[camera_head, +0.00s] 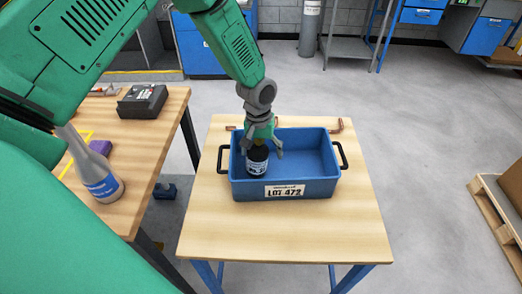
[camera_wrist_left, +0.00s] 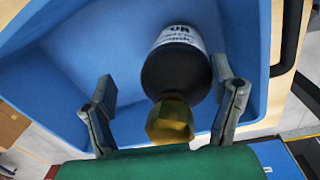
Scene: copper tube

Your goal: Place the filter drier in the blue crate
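The filter drier (camera_head: 257,161), a black cylinder with a white label, is upright inside the left part of the blue crate (camera_head: 313,188). In the left wrist view the filter drier (camera_wrist_left: 178,72) shows its dark end and brass fitting (camera_wrist_left: 170,121) towards me. My left gripper (camera_head: 262,148) is just above it, inside the crate's outline. Its fingers (camera_wrist_left: 165,98) are spread on both sides of the drier, with a clear gap on the left side; the right finger is close to it. Where the drier's base rests is hidden. My right gripper is not in view.
The crate stands on a wooden table (camera_head: 285,235); copper tube pieces (camera_head: 337,126) lie behind it. A second table (camera_head: 165,135) at left holds a grey bottle (camera_head: 97,175), a dark box (camera_head: 142,101) and a purple object (camera_head: 100,147). The crate's right half is empty.

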